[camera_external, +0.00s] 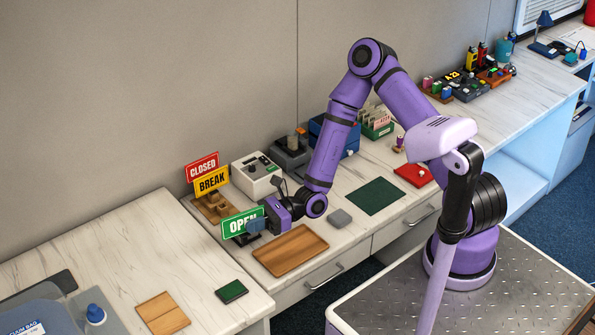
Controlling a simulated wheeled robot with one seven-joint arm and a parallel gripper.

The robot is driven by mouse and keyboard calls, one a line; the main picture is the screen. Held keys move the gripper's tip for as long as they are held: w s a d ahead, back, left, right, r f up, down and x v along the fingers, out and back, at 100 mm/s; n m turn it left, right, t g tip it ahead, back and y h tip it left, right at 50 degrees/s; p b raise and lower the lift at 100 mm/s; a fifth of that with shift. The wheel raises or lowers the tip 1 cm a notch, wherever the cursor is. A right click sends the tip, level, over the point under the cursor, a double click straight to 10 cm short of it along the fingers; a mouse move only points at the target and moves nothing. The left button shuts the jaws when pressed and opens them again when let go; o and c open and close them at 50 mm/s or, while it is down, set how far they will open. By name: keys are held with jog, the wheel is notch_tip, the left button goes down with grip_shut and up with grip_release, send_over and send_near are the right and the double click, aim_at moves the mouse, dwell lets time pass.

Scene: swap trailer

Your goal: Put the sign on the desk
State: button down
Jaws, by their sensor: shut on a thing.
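A green sign reading OPEN (234,222) is in front of my gripper (260,224), over the left end of the middle counter (345,232). My gripper is shut on the sign at its right side and partly covers the lettering. A dark foot shows below the sign; I cannot tell whether it touches the counter. A red CLOSED sign (202,167) and a yellow BREAK sign (211,182) stand upright behind it, in a wooden holder (212,210). A white marbled desk (150,247) is at the left. I cannot tell which surface is the task's desk.
A brown wooden tray (290,250) lies right of the sign. A white box (257,174) stands behind my gripper. The left desk has a bare stretch behind a wooden board (163,313).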

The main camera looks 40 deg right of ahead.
jog(key=w+d+m+t+h, duration=0.3)
jog(key=w+d+t, duration=0.15)
jog(key=d, duration=0.55)
jog(key=w+d+m+t+h, duration=0.3)
jog(key=w+d+m+t, duration=0.15)
jog(key=d, duration=0.65)
jog(key=w+d+m+t+h, duration=0.3)
jog(key=w+d+t, duration=0.15)
jog(key=d, duration=0.55)
jog(key=s+f+m+t+h, duration=0.1)
jog(key=s+f+m+h, duration=0.3)
jog(key=h, duration=0.5)
jog(key=shift+s+d+m+t, duration=0.25)
jog(key=shift+s+m+t, duration=0.1)
jog(key=shift+s+m, duration=0.45)
jog(key=shift+w, duration=0.1)
